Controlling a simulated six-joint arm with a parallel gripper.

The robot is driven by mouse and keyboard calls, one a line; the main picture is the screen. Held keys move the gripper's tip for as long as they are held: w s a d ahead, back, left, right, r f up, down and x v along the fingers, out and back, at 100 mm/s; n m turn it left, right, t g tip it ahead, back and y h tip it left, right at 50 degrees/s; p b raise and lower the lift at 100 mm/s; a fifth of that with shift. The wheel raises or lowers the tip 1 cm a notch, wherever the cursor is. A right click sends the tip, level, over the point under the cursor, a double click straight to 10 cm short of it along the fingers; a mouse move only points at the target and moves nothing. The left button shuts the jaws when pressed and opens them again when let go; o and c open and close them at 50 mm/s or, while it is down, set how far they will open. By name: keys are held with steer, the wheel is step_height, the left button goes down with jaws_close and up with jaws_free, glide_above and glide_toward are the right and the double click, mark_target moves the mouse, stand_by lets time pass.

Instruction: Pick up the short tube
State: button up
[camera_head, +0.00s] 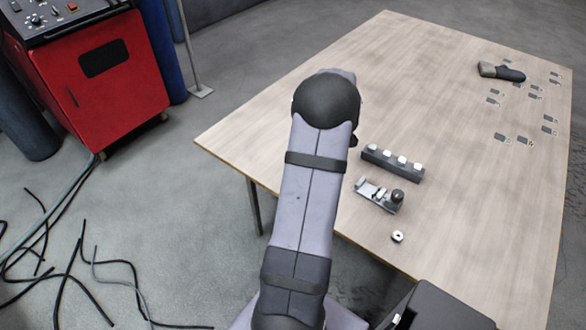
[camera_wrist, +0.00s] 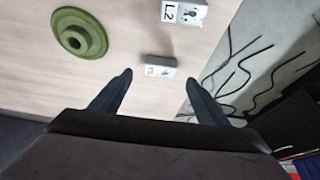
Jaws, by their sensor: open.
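A small pale ring-shaped piece with a dark hole (camera_head: 397,236) lies near the table's front edge in the head view; it may be the short tube seen end-on, but I cannot tell for sure. No tube shows clearly in the wrist view. My gripper (camera_wrist: 158,90) is open, with its two dark fingers apart and nothing between them in the wrist view. Beyond the fingertips stands a small grey block with a white label (camera_wrist: 160,66). In the head view my arm hides the gripper.
In the wrist view, a green flanged disc (camera_wrist: 80,33) lies left and an L2-labelled block (camera_wrist: 184,12) lies above. The wooden table (camera_head: 450,130) holds a dark bar with white tops (camera_head: 392,164), a metal fixture (camera_head: 378,195), several small plates and a dark tool (camera_head: 503,72).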

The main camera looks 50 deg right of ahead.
steer(key=shift+p+x, duration=0.65)
steer(key=shift+x, duration=2.25)
steer(key=shift+c, duration=0.4)
steer(key=c, duration=1.1)
steer(key=shift+r, duration=0.15)
